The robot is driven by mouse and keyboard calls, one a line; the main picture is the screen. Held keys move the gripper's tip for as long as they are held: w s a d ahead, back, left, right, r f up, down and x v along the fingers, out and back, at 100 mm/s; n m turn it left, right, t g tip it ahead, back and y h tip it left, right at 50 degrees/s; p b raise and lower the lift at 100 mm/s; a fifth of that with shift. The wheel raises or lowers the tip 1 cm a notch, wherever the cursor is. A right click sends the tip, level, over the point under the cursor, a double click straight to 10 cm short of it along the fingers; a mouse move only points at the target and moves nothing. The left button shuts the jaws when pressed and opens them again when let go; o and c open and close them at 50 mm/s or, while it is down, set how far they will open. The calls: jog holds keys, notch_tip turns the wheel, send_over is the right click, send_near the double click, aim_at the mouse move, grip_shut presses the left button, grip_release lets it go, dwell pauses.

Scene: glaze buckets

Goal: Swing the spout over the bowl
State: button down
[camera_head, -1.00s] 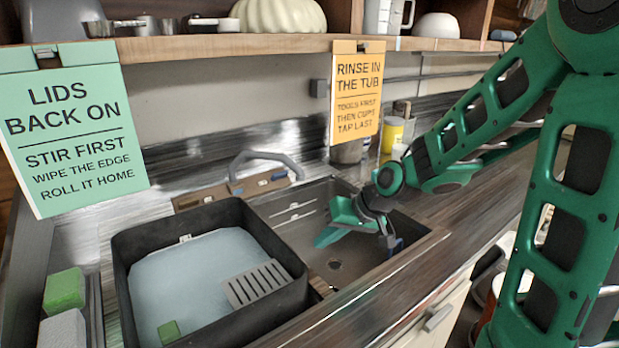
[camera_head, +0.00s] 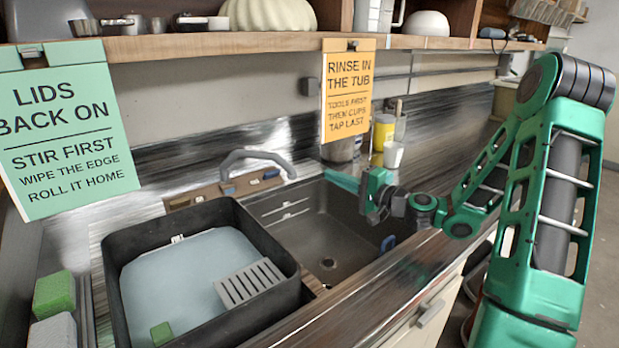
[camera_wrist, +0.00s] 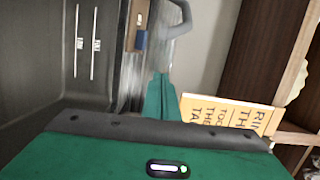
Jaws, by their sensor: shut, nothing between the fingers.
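The grey spout (camera_head: 258,158) is an arch on the wooden ledge behind the black tub and the sink. Its right end is by the bowl's rear left corner; I cannot tell whether that end is over the bowl. The bowl (camera_head: 328,232) is the dark grey sink basin, empty, with a drain in its floor. My gripper (camera_head: 338,180) is shut and empty over the bowl's rear edge, pointing left, apart from the spout and to its right. In the wrist view the fingertips (camera_wrist: 158,82) are below the spout (camera_wrist: 180,22), with a gap, and the bowl (camera_wrist: 60,60) is at left.
A black tub (camera_head: 120,262) of pale water with a grey slotted grate (camera_head: 250,283) stands left of the bowl. An orange sign (camera_head: 347,92) hangs from the shelf above my gripper. A yellow jar (camera_head: 383,132) and a white cup (camera_head: 393,155) stand behind my wrist.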

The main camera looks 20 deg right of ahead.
jog(key=x, duration=1)
jog(key=shift+s+a+f, duration=0.1)
jog(key=shift+s+a, duration=0.55)
jog(key=shift+s, duration=0.2)
jog(key=shift+s+a+f, duration=0.1)
jog(key=shift+s+a, duration=0.6)
jog(key=shift+s, duration=0.15)
jog(key=shift+s+a, duration=0.1)
jog(key=shift+s+a, duration=0.45)
jog(key=shift+s, duration=0.35)
